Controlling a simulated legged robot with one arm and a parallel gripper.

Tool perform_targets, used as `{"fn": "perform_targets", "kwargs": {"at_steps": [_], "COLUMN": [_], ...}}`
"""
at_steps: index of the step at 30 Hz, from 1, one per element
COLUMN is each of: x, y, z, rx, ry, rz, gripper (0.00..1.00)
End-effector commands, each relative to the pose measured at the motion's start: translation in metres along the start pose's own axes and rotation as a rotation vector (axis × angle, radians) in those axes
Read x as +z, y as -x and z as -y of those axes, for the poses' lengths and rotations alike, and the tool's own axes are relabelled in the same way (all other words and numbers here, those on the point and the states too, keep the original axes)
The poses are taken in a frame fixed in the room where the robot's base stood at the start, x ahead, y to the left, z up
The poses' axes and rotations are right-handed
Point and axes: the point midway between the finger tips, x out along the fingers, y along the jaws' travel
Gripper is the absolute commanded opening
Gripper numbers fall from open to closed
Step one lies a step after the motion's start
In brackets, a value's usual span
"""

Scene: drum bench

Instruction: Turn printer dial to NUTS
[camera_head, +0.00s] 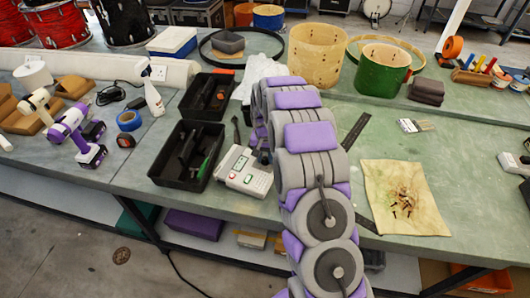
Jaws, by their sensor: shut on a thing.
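The label printer (244,172) is a small light-grey box with a screen, a green button and a red mark. It lies on the green bench just left of my arm. My gripper (262,154) is low at the printer's upper right corner, mostly hidden behind my purple and grey arm. It is shut on what appears to be the printer's dial. The dial itself and its markings are hidden, so its setting cannot be read.
Black trays (187,154) with tools stand left of the printer. A dark ruler (355,131) and a tan cloth (418,196) with small hardware lie to the right. Wooden and green drum shells (382,72) stand behind. Bare bench shows between ruler and cloth.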

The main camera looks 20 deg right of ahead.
Motion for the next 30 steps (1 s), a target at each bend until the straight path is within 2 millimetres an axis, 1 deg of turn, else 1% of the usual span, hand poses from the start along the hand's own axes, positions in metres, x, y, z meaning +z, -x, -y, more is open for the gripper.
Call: {"fn": "perform_targets", "kwargs": {"at_steps": [1,30], "x": [0.0008,0.0009], "y": [0.0029,0.0005], "z": [0.0,-0.0001], "rx": [0.001,-0.001], "ry": [0.045,0.966], "rz": [0.003,0.002], "gripper": [0.01,0.01]}}
